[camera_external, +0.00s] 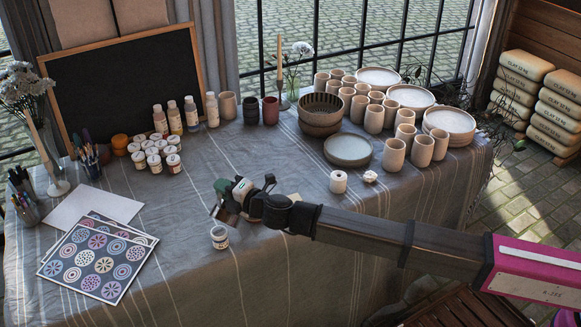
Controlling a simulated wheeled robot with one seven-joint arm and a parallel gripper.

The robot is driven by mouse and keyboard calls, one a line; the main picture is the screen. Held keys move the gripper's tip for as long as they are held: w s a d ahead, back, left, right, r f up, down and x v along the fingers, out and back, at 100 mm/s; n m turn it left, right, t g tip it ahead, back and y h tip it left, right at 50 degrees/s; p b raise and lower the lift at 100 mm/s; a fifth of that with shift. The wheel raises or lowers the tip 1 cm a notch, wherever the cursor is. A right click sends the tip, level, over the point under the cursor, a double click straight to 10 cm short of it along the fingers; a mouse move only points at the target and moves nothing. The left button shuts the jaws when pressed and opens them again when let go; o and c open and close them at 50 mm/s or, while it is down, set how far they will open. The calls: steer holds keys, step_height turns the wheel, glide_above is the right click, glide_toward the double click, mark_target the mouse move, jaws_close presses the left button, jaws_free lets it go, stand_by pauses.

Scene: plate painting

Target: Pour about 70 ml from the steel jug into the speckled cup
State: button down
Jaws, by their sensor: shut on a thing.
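My gripper (226,204) is over the front part of the cloth-covered table, shut on a small greyish metallic vessel that looks like the steel jug (228,214). The jug is partly hidden by my gripper and looks tilted; its contents do not show. A small white labelled jar (219,237) stands just below and in front of it, apart from the jug as far as I can tell. I cannot pick out the speckled cup for certain; many pale cups (394,155) stand at the right back, too small to show speckles.
Patterned sheets (97,262) lie at left front. Paint jars (155,160) and bottles (175,118) stand before a blackboard (125,80). Open cloth (235,160) lies behind my gripper.

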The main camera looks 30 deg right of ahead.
mark_target(219, 212)
steer(key=shift+a, duration=0.1)
steer(key=shift+s+a+n, duration=0.25)
steer(key=shift+a+n, duration=0.05)
steer(key=shift+n, duration=0.5)
steer(key=s+a+f+n, duration=0.3)
steer(key=a+f+n, duration=0.2)
steer(key=n, duration=0.4)
steer(key=shift+s+a+t, duration=0.3)
steer(key=shift+s+a, duration=0.05)
steer(key=shift+a, duration=0.55)
